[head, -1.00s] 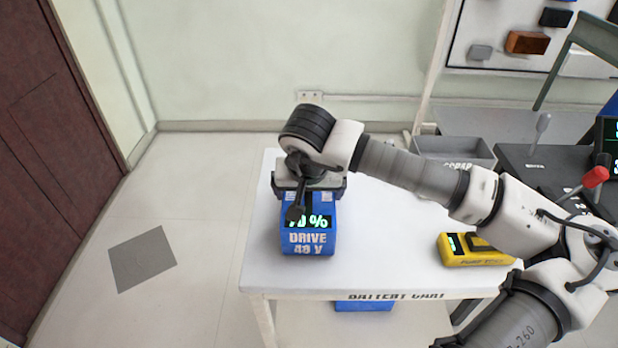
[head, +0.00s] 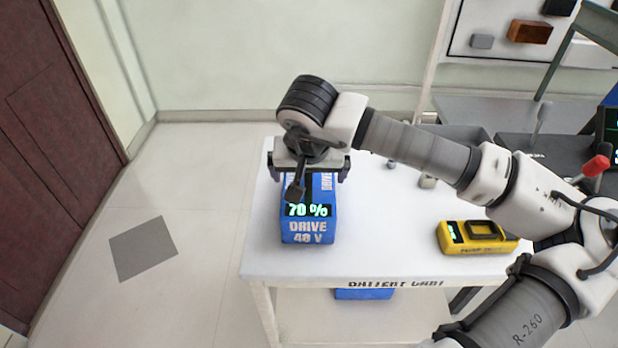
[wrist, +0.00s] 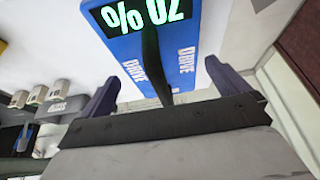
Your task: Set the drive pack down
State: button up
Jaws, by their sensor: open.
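The drive pack (head: 308,226) is a blue box with a green "70 %" display and the words "DRIVE 48 V". It rests upright on the white battery cart (head: 385,255), near its left side. My gripper (head: 311,172) is open above the pack's rear part, its two fingers apart. In the wrist view the drive pack (wrist: 128,45) shows beyond the open fingers, with a dark strap or handle across its middle. My gripper (wrist: 168,92) has nothing clamped between its fingers there.
A yellow pack (head: 477,238) lies on the cart's right side. Another blue box (head: 364,293) is on the lower shelf. Small grey objects (head: 428,181) stand behind my arm. A grey bin (head: 455,137) is beyond the cart. The cart's middle top is clear.

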jog(key=v, duration=0.9)
jog(key=shift+r, duration=0.1)
